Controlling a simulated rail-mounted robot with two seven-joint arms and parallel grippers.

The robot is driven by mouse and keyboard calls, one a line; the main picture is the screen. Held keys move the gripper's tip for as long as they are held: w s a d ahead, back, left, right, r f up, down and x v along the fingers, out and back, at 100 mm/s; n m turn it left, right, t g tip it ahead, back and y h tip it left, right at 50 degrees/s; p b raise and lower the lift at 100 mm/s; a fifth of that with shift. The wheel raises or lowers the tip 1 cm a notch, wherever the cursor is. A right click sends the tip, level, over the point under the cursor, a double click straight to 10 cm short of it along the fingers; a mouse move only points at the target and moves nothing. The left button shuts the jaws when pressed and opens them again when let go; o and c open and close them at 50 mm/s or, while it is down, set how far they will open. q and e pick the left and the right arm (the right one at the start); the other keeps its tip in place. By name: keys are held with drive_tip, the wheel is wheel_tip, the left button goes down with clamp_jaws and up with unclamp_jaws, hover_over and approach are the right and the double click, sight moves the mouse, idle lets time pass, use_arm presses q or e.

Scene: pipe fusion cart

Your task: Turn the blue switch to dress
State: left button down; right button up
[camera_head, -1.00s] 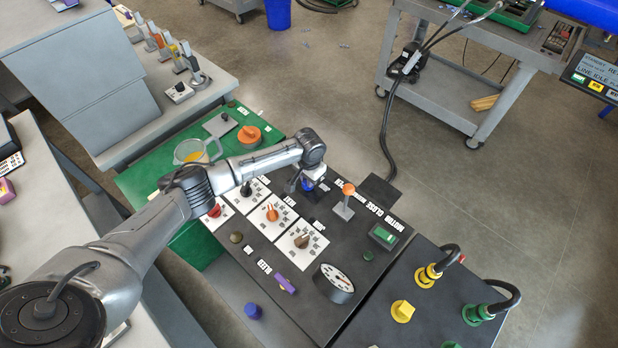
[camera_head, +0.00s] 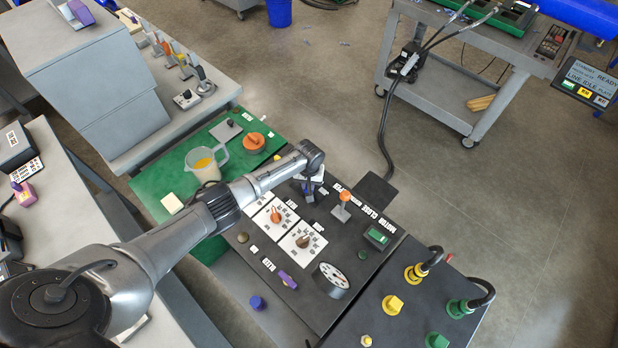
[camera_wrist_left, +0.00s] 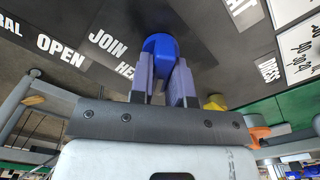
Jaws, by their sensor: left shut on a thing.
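The blue switch (camera_wrist_left: 165,46) is a rounded knob on the dark panel, seen in the left wrist view. My left gripper (camera_wrist_left: 162,75) has a finger on either side of the knob and is shut on it. White labels near the knob read JOIN, OPEN and a partly hidden HE word. The label DRESS (camera_wrist_left: 268,70) lies to the right of the knob. In the head view my left gripper (camera_head: 309,188) reaches down to the panel beside the orange-topped lever. The arm hides much of the switch there. The knob's exact pointing direction is unclear. My right gripper is not in view.
White dial plates with an orange knob (camera_head: 276,214) and a brown knob (camera_head: 303,241) lie nearby. An orange-topped lever (camera_head: 342,203) stands close on the right. A round gauge (camera_head: 331,281) and purple switch (camera_head: 288,280) sit nearer. A jug (camera_head: 205,162) stands on the green top.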

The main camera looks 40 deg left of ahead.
use_arm(q)
drive_tip(key=shift+r+n+p, duration=0.1)
drive_tip(key=shift+n+p, duration=0.8)
drive_tip(key=shift+n, duration=0.6)
drive_tip(key=shift+a, duration=0.1)
drive_tip(key=c, duration=1.1)
unclamp_jaws()
drive_tip(key=shift+r+p, duration=1.95)
drive_tip(key=shift+r, duration=4.9)
